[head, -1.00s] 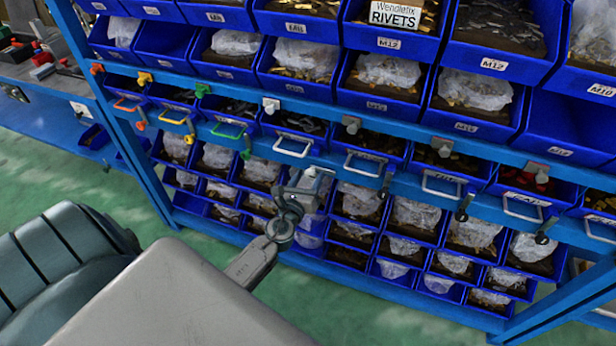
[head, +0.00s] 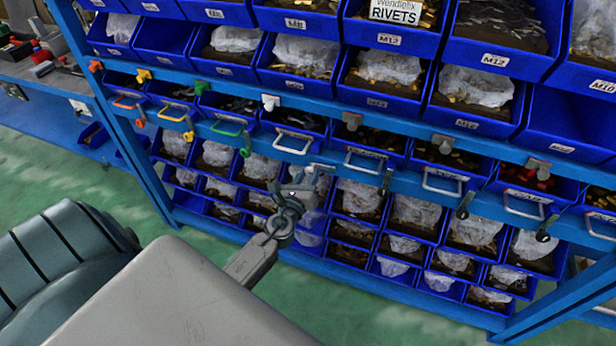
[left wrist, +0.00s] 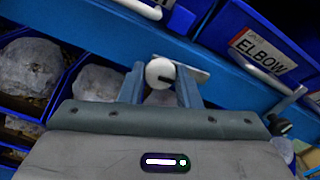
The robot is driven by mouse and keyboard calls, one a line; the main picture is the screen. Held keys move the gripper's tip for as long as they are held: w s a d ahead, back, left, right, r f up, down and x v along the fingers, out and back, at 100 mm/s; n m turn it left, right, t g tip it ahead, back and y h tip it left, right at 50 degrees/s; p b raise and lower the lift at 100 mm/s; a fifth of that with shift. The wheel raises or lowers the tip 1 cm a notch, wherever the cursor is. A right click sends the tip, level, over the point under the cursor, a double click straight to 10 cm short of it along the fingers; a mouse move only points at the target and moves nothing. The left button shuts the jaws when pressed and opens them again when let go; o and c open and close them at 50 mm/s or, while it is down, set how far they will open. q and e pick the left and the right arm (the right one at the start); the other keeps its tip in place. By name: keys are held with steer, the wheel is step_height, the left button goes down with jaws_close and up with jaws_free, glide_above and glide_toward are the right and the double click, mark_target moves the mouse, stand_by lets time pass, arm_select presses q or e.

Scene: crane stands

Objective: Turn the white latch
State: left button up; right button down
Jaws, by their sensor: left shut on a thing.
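The white latch (left wrist: 160,73) shows in the left wrist view as a round white knob with a dark slot. A flat white bar reaches from it to the right, tilted slightly down. My left gripper (left wrist: 161,82) has one finger on each side of the knob and is shut on it. In the head view my left gripper (head: 314,178) is at the lower rail, just right of a drawer with a white handle (head: 293,143). It covers most of the latch there. My right gripper is not in view.
A blue rack (head: 420,180) holds several rows of bins. Other latches, red, yellow (head: 189,136), green (head: 245,152) and black (head: 462,213), hang along the same rail. Metal drawer handles stick out beside them. A label reading ELBOW (left wrist: 262,50) is at upper right in the left wrist view.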

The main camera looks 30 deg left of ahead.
arm_select(q)
steer(key=n+b, duration=0.1)
steer(key=n, duration=0.2)
steer(key=shift+f+b, duration=0.15)
steer(key=shift+b, duration=0.25)
steer(key=n+b, duration=0.1)
steer(key=n, duration=0.2)
steer(key=n+b, duration=0.2)
steer(key=shift+n, duration=0.4)
steer(key=n+b, duration=0.2)
steer(key=n, duration=0.1)
steer(key=n+b, duration=0.1)
steer(key=n, duration=0.1)
steer(key=shift+n, duration=0.3)
steer(key=shift+n+b, duration=0.6)
steer(key=shift+n, duration=0.3)
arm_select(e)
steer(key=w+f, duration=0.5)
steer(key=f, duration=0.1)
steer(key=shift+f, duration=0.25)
arm_select(q)
steer(key=o, duration=1)
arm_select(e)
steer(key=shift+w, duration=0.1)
